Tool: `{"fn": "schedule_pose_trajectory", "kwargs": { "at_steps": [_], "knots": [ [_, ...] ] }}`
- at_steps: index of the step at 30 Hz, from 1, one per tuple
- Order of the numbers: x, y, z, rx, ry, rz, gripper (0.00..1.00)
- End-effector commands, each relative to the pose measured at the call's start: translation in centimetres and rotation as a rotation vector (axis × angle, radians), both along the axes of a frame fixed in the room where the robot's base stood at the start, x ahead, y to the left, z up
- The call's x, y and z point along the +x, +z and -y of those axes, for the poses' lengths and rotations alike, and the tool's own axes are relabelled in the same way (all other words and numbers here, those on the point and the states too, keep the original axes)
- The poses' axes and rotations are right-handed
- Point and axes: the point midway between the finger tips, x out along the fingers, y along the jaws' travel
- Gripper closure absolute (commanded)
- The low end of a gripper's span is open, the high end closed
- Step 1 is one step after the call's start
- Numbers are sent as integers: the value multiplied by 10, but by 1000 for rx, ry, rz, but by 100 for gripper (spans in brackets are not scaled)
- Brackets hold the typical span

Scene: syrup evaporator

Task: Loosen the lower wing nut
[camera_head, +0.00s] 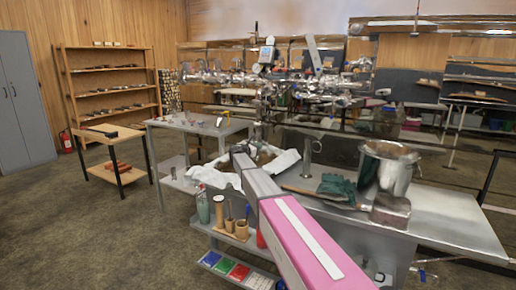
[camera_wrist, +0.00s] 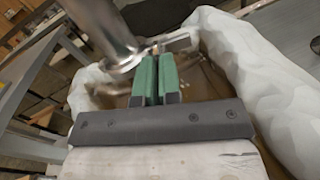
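In the wrist view my gripper (camera_wrist: 154,56) has two green fingers almost side by side, with a narrow dark gap between them. Their tips reach small metal parts beside a shiny metal pipe (camera_wrist: 108,32). A flat metal piece (camera_wrist: 178,42) sticks out just right of the tips. I cannot tell whether this is the lower wing nut or whether the fingers hold anything. No wing nut can be made out clearly in either view. In the head view my own arm hides the gripper.
Crumpled white cloth (camera_wrist: 220,45) lies close around the gripper; it also shows in the head view (camera_head: 215,177). On the steel bench (camera_head: 440,215) stand a metal pot (camera_head: 388,168) and green gloves (camera_head: 336,187). A shelf with bottles and tools (camera_head: 228,228) is below left.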

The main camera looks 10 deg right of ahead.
Motion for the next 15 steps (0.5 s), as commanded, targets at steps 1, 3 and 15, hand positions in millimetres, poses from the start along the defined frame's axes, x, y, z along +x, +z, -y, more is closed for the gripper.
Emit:
{"fn": "schedule_pose_trajectory", "kwargs": {
  "at_steps": [1, 3, 15],
  "knots": [
    [0, -1, 0, 2, -1, -1, 100],
    [0, -1, 0, 2, -1, -1, 100],
    [0, -1, 0, 2, -1, 1, 84]
  ]
}}
